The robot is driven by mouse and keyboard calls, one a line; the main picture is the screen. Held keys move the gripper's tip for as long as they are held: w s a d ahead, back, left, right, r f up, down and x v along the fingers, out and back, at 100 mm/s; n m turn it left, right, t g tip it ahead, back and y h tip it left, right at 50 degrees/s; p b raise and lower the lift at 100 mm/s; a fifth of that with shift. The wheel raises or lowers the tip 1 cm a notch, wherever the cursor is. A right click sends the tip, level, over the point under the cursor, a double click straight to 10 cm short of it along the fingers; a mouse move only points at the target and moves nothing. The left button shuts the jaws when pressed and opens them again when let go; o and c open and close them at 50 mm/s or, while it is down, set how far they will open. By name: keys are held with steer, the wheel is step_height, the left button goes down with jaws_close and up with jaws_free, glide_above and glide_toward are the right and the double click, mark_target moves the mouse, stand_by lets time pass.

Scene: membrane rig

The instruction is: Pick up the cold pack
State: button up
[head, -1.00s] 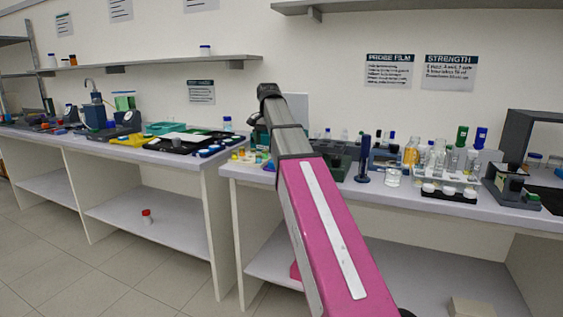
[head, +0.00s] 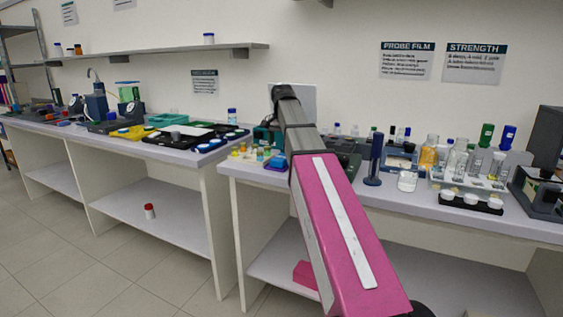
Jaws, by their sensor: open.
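A small blue item (head: 277,163) lies near the left front edge of the right bench, just left of my arm. It may be the cold pack, but it is too small to tell. My pink and grey arm reaches up and over the right bench and hides part of its top.
Small yellow and coloured pieces (head: 250,152) lie left of the blue item. A blue stand (head: 374,160), bottles and a black tray with white cups (head: 470,203) stand right of my arm. The left bench (head: 195,158) holds trays and instruments. The floor in front is clear.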

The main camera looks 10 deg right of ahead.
mark_target(281, 157)
steer(key=shift+s+a+f, duration=0.1)
steer(key=shift+f, duration=1.4)
steer(key=shift+s+a+f, duration=0.1)
steer(key=shift+f, duration=1.4)
steer(key=c, duration=0.9)
steer(key=shift+r, duration=0.2)
steer(key=shift+c, duration=0.2)
